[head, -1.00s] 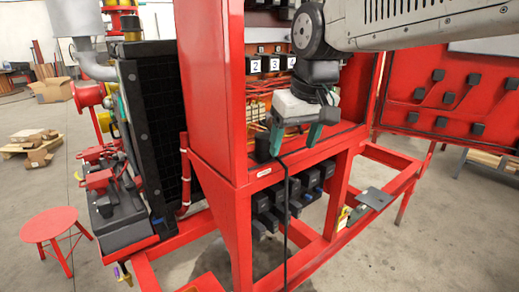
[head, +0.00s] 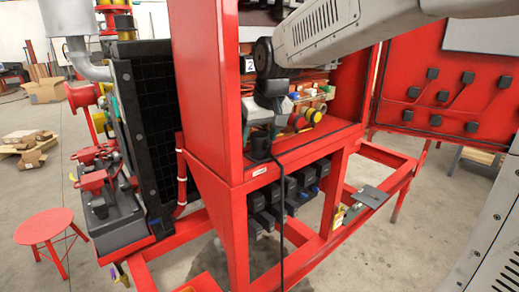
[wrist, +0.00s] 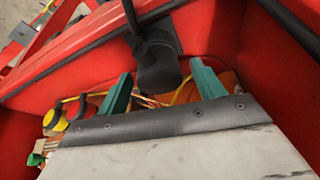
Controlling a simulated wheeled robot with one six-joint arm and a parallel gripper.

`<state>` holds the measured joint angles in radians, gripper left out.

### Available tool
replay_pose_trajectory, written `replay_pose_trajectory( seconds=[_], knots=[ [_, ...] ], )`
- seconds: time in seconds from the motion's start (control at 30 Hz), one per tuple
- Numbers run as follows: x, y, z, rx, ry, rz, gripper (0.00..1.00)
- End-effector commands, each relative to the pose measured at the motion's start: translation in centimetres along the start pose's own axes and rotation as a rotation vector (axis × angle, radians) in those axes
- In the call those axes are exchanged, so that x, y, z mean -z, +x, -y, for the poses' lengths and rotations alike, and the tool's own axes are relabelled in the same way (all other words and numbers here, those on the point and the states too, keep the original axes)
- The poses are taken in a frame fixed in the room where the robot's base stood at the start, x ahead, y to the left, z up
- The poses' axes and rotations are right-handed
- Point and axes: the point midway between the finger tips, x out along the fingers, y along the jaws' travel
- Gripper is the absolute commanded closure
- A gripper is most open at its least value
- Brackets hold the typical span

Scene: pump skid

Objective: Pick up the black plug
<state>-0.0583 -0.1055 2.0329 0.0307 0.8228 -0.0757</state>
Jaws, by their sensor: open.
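The black plug (head: 260,146) stands on the front left corner of the red cabinet's lower ledge, and its black cable (head: 283,210) hangs down the front. In the wrist view the black plug (wrist: 157,68) shows just past and between the green fingertips. My gripper (head: 267,130) is just behind the plug, inside the cabinet opening. In the wrist view my gripper (wrist: 160,83) is open with a finger on each side of the plug's line. I cannot tell whether either finger touches it.
The cabinet's red left wall (head: 208,90) rises close beside the gripper. Coloured round parts (head: 305,117) and wiring sit to its right inside. Black sockets (head: 270,205) are below the ledge. A red stool (head: 44,226) stands on the floor at left.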

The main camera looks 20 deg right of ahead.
Motion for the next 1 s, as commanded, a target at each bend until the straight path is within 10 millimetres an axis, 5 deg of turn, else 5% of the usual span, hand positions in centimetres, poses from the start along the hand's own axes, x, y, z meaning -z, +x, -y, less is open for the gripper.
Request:
replay_pose_trajectory(
  seconds=[0.17, 0.4, 0.77, 1.0],
  knots=[
    [0.0, 0.0, 0.0, 0.0, 0.0, -0.001, 0.32],
    [0.0, 0.0, 0.0, 0.0, 0.0, -0.001, 0.85],
    [0.2, -0.4, 0.0, 0.0, 0.0, -0.002, 0.85],
    [1.3, -2.8, 0.0, 0.0, 0.0, -0.005, 0.85]
  ],
)
